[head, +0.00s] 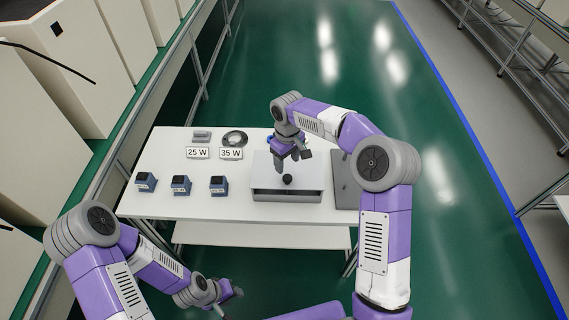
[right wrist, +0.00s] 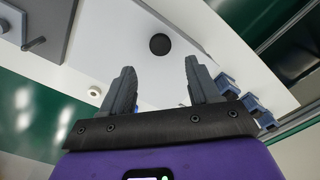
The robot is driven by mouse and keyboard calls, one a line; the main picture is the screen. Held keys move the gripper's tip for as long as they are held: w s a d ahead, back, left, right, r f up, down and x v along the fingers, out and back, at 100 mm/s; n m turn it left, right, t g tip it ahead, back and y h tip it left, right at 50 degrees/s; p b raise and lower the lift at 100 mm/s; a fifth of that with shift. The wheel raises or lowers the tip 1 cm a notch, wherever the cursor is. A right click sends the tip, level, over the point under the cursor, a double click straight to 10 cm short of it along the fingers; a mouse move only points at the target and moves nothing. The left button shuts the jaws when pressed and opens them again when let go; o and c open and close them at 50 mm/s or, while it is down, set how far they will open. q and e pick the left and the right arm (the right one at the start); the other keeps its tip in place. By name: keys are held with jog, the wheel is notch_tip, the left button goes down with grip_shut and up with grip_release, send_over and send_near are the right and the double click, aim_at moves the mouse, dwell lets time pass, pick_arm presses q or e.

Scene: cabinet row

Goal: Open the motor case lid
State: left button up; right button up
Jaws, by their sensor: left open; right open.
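The motor case (head: 287,197) is a grey-white box near the front of the white table, right of its middle. A pale lid (head: 312,172) covers its top, with a dark gap along the front edge. A round black knob (head: 287,179) stands on the lid near the front; it shows in the right wrist view too (right wrist: 160,44). My right gripper (head: 289,160) is over the lid, behind the knob, open and empty; in the right wrist view the knob lies beyond its parted fingertips (right wrist: 160,78). My left gripper (head: 231,296) is open, low in front of the table, away from the case.
Three small blue boxes (head: 181,185) with labels stand at the table's left. Signs "25 W" (head: 198,153) and "35 W" (head: 231,153) stand behind them, near grey parts. A dark grey panel (head: 345,183) lies right of the case. Cabinets line the left; green floor is clear behind.

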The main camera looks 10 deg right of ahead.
aim_at(288, 177)
jog(key=f+b, duration=0.1)
jog(key=f, duration=0.6)
jog(key=shift+s, duration=0.2)
grip_shut()
